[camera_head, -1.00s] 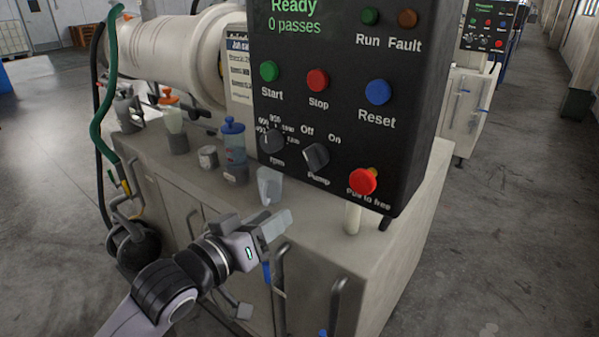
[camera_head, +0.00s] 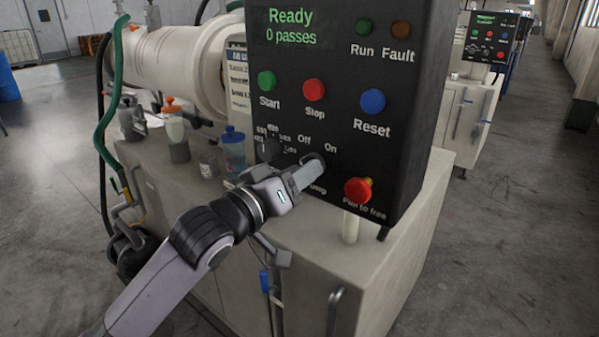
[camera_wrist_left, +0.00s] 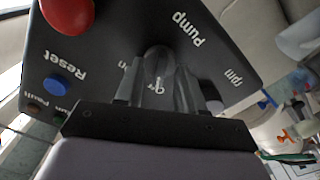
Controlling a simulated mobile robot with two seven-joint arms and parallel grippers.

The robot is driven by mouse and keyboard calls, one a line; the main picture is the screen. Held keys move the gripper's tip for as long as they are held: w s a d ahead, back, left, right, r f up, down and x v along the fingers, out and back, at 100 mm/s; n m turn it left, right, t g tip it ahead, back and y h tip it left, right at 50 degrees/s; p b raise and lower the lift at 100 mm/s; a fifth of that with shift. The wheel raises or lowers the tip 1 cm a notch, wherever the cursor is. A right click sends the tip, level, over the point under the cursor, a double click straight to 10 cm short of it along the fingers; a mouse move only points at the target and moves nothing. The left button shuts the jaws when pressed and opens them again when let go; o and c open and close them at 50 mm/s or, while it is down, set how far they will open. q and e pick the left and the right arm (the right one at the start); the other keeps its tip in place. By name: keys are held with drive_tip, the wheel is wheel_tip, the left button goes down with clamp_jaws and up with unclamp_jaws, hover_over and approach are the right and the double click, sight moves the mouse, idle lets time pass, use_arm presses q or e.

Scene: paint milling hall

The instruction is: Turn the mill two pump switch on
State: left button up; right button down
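The dark control panel (camera_head: 345,110) of the mill reads "Ready, 0 passes". Its pump switch (camera_head: 314,158), a dark knob, sits below the "Off" and "On" labels and is mostly hidden behind my left gripper (camera_head: 308,176). In the left wrist view, the pump switch (camera_wrist_left: 157,62) is between the two narrowly spaced fingers of my left gripper (camera_wrist_left: 158,88), which appear shut on it. The knob's exact pointing is hard to tell. My right gripper is not in view.
The red stop knob (camera_head: 357,190) is close to the right of the gripper. The rpm knob (camera_head: 268,150) is close on its left. A blue-capped bottle (camera_head: 233,150) and other containers stand on the cabinet top (camera_head: 290,235). A second mill (camera_head: 470,100) stands behind.

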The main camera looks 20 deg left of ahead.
use_arm(q)
drive_tip(key=shift+w, duration=0.1)
clamp_jaws()
drive_tip(key=shift+m+p, duration=4)
drive_tip(key=shift+m, duration=1.9)
